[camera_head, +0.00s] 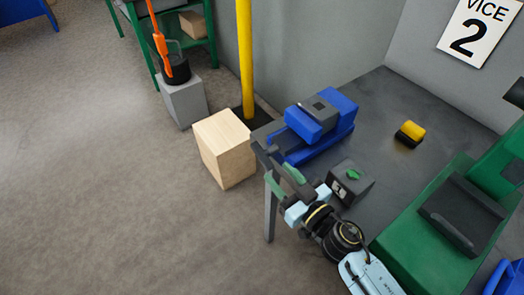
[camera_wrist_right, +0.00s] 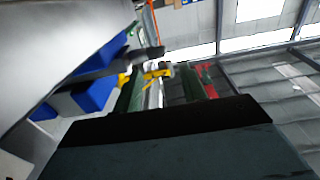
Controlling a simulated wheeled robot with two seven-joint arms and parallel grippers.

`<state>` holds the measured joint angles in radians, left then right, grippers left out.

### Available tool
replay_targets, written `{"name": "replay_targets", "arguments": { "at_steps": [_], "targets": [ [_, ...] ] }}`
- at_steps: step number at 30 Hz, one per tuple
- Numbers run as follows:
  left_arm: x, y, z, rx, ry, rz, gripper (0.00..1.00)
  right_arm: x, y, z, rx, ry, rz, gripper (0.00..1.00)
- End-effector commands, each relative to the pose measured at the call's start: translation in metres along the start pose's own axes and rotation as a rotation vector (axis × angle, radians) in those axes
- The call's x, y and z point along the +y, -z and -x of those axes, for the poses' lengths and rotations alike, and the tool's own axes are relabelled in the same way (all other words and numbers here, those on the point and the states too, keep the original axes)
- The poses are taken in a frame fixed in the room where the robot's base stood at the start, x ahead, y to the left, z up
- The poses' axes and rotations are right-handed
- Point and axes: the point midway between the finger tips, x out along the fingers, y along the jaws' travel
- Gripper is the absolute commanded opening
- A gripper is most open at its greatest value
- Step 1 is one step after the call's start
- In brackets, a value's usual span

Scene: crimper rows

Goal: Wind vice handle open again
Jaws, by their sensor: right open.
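The blue vice (camera_head: 318,128) with grey jaw pieces sits at the left edge of the dark bench top. It also shows at the left of the right wrist view (camera_wrist_right: 92,97). My right gripper (camera_head: 278,168), with green finger pads, is open at the vice's front end, just off the bench edge. A dark bar (camera_head: 262,152) shows by the fingertips and looks like the vice handle, but I cannot tell it clearly from the fingers. Whether the fingers touch it is unclear. My left gripper is in neither view.
A dark block with a green top piece (camera_head: 350,184) stands close beside my right gripper. A yellow-and-black item (camera_head: 410,133) lies farther back on the bench. A green machine (camera_head: 425,240) stands at right. A wooden block (camera_head: 225,148) and yellow post (camera_head: 245,60) stand left of the bench.

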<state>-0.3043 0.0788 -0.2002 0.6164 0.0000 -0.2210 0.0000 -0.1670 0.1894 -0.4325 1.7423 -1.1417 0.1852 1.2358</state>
Motion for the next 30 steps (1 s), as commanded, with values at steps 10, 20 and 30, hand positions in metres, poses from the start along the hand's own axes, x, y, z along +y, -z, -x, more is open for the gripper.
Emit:
{"name": "replay_targets", "arguments": {
  "at_steps": [10, 20, 30],
  "targets": [
    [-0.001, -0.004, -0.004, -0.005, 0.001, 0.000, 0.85, 0.000, -0.001, -0.067, 0.001, 0.000, 0.000, 0.42],
    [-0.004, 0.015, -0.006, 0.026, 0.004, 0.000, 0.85, 0.000, -0.001, -0.084, -0.001, 0.000, 0.000, 0.42],
    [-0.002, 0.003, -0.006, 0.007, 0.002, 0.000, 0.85, 0.000, 0.000, -0.083, -0.001, -0.001, 0.000, 0.20]
  ]
}}
